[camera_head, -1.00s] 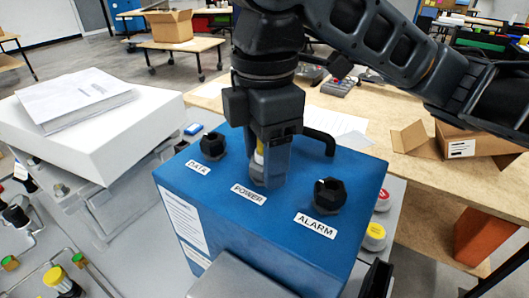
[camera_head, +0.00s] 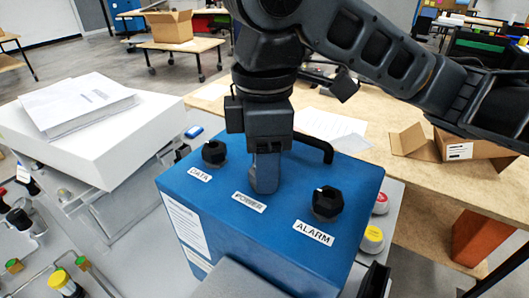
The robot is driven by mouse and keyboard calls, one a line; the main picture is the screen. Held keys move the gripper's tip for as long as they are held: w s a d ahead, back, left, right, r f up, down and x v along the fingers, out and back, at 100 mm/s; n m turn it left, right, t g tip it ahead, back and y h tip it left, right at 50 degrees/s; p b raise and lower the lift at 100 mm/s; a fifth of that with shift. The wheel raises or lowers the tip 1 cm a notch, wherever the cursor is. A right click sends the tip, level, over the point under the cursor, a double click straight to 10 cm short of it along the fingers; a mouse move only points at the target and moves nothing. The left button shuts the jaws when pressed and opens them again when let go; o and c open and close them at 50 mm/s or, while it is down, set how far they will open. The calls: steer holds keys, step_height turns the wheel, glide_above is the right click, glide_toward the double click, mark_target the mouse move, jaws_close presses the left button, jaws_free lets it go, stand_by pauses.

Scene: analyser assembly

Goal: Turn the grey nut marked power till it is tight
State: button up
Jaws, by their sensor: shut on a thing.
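The blue analyser box (camera_head: 228,222) stands in the middle of the head view, with labels DATA, POWER and ALARM on its top. My gripper (camera_head: 265,185) points straight down over the spot behind the POWER label (camera_head: 249,202). It is shut on the power nut, and its fingers hide the nut. The black DATA nut (camera_head: 214,153) is to the left of the gripper. The black ALARM nut (camera_head: 327,202) is to the right. Both stand clear of the fingers.
A black handle (camera_head: 318,146) arches behind the gripper on the box top. A white box (camera_head: 95,140) with papers stands at left. Red and yellow buttons (camera_head: 372,238) are at the right. An open carton (camera_head: 470,147) lies on the wooden table behind.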

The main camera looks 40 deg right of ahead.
steer(key=m, duration=0.9)
steer(key=shift+m, duration=0.3)
steer(key=m, duration=0.3)
steer(key=shift+m, duration=0.3)
steer(key=m, duration=0.5)
steer(key=o, duration=1)
steer(key=shift+r, duration=5)
